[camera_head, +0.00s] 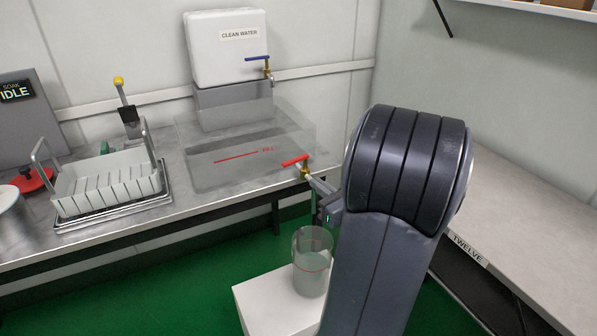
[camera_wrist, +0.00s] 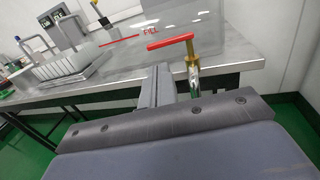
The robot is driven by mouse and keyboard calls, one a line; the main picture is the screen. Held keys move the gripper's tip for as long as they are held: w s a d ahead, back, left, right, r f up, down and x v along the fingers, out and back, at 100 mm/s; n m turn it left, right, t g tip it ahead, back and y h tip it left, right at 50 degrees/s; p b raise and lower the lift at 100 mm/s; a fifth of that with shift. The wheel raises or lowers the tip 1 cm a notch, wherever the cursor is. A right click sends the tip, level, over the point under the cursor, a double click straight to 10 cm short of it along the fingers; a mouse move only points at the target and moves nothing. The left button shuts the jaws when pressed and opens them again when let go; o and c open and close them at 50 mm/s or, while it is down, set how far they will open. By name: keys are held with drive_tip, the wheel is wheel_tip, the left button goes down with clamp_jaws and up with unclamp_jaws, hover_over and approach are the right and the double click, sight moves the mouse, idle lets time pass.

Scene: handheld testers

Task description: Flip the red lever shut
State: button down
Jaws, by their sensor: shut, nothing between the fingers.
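The red lever (camera_head: 295,160) sits on top of a brass tap (camera_head: 304,169) at the front of a clear tank with a red FILL line (camera_head: 237,157). In the wrist view the red lever (camera_wrist: 170,41) points left from the brass stem, crosswise to the silver spout (camera_wrist: 194,82). My gripper (camera_head: 313,180) is shut and empty, close to the tap. In the wrist view my gripper (camera_wrist: 158,72) is below the lever and left of the spout; I cannot tell whether it touches either. My arm hides part of the tap's surroundings in the head view.
A clear beaker (camera_head: 312,264) stands on a white block (camera_head: 262,302) below the tap. A white CLEAN WATER container (camera_head: 226,50) with a blue-handled tap (camera_head: 257,58) is behind the tank. A slotted rack (camera_head: 107,186) stands left on the metal bench (camera_head: 185,211).

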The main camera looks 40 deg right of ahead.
sight(289, 164)
drive_tip(key=w+b, duration=0.1)
drive_tip(key=w, duration=0.7)
drive_tip(key=shift+w+d, duration=0.15)
drive_tip(key=shift+d, duration=0.05)
drive_tip(key=shift+w, duration=0.1)
drive_tip(key=shift+w+a+b, duration=0.15)
drive_tip(key=shift+w+b, duration=0.35)
drive_tip(key=shift+w, duration=0.2)
drive_tip(key=shift+r, duration=0.2)
drive_tip(key=shift+w, duration=0.1)
drive_tip(key=shift+a, duration=0.1)
